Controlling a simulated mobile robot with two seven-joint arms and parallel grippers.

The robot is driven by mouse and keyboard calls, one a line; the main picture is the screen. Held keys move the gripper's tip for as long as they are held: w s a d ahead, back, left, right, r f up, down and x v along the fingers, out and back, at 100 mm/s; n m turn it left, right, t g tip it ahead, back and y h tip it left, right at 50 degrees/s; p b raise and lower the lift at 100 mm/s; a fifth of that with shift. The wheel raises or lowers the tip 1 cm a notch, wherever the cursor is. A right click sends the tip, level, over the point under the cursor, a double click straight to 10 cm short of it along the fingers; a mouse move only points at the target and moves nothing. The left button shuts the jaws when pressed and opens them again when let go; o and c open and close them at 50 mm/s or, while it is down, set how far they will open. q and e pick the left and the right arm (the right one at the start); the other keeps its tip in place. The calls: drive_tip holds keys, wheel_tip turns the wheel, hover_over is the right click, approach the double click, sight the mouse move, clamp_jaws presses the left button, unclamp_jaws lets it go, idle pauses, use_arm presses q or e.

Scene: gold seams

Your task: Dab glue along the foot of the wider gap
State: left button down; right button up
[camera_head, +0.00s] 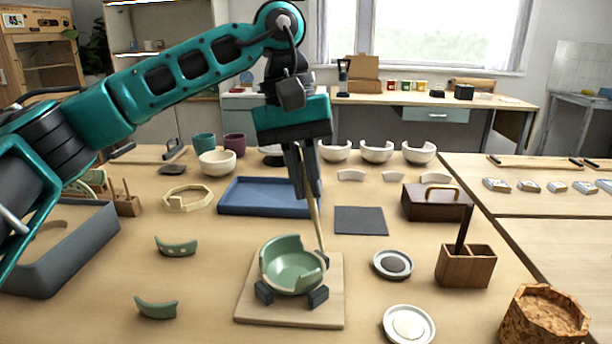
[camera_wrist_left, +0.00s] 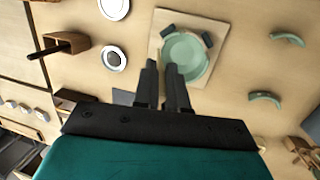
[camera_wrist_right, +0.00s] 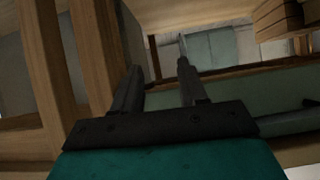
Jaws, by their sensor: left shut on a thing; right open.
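A pale green bowl (camera_head: 290,272) with a broken, uneven rim stands on a wooden board (camera_head: 334,290), between small dark blocks (camera_head: 264,293). Its wall is high at the back left and lower around the front and right. My left gripper (camera_head: 309,192) is shut on a thin wooden stick (camera_head: 317,225). The stick points down, its tip close to the bowl's right back rim; I cannot tell whether it touches. The bowl also shows in the left wrist view (camera_wrist_left: 184,58), beyond the fingers. Two green shards (camera_head: 176,248) (camera_head: 157,309) lie left. My right gripper (camera_wrist_right: 156,72) is open and empty.
A saucer with a dark disc (camera_head: 393,264) and one with a cream disc (camera_head: 408,325) lie right of the board. A wooden holder (camera_head: 466,266), cork-like pot (camera_head: 545,316), blue tray (camera_head: 268,198) and grey bin (camera_head: 70,262) stand around.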

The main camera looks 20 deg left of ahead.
use_arm(q)
drive_tip(key=shift+a+b+x, duration=0.25)
drive_tip(key=shift+b+x, duration=0.55)
drive_tip(key=shift+x, duration=0.4)
drive_tip(key=shift+w+f+b, duration=0.15)
drive_tip(key=shift+f+b, duration=0.15)
drive_tip(key=shift+f, duration=0.7)
drive_tip(key=shift+w, duration=0.2)
drive_tip(key=shift+f, duration=0.1)
drive_tip(key=shift+f, duration=0.25)
drive_tip(key=shift+r+p, duration=0.25)
drive_tip(key=shift+p, duration=0.15)
drive_tip(key=shift+w, duration=0.1)
